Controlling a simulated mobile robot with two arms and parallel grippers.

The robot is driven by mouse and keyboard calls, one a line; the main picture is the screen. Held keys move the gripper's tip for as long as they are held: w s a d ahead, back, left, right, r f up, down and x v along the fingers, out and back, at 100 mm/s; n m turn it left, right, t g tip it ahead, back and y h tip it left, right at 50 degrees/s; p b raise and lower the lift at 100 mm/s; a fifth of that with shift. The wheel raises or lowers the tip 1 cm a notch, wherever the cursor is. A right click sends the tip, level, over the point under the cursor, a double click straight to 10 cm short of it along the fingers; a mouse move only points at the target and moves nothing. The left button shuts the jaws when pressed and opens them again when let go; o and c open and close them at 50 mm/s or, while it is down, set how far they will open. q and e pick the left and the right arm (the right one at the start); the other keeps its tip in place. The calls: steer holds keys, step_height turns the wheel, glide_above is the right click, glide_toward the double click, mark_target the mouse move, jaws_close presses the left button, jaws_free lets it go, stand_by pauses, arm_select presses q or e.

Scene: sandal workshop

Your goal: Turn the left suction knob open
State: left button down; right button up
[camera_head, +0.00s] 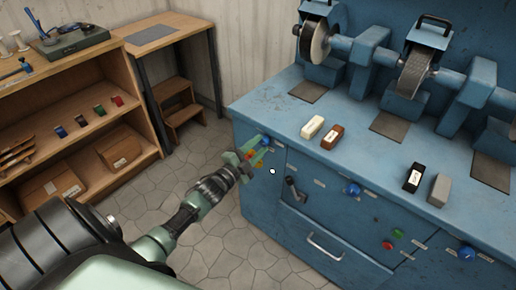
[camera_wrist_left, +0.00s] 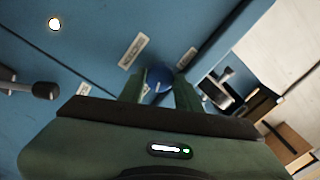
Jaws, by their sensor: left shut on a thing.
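The left suction knob (camera_head: 265,140) is a blue round knob high on the left part of the blue cabinet front (camera_head: 300,236). My left gripper (camera_head: 259,149) reaches it from the left, with its green fingers on either side of the knob. In the left wrist view the blue knob (camera_wrist_left: 158,78) sits between the two fingertips (camera_wrist_left: 161,88), and the gripper is shut on it. The fingers hide part of the knob, so I cannot tell its exact turn. My right gripper is not in view.
A dark lever handle (camera_head: 293,190) sticks out right of the knob. Other blue knobs (camera_head: 352,189) (camera_head: 467,253) and a drawer handle (camera_head: 325,246) are on the front. Grinding wheels (camera_head: 416,75) and several blocks (camera_head: 332,137) stand on top. The floor (camera_head: 200,255) left of the cabinet is clear.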

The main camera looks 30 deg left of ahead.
arm_select(q)
steer(key=shift+m+b, duration=0.55)
steer(key=shift+m, duration=1.45)
steer(key=c, duration=1)
jaws_free()
steer(key=shift+s, duration=0.1)
steer(key=shift+s+f, duration=0.1)
steer(key=shift+s, duration=0.3)
steer(key=s, duration=0.6)
steer(key=shift+s+a, duration=0.3)
steer(key=shift+s, duration=0.1)
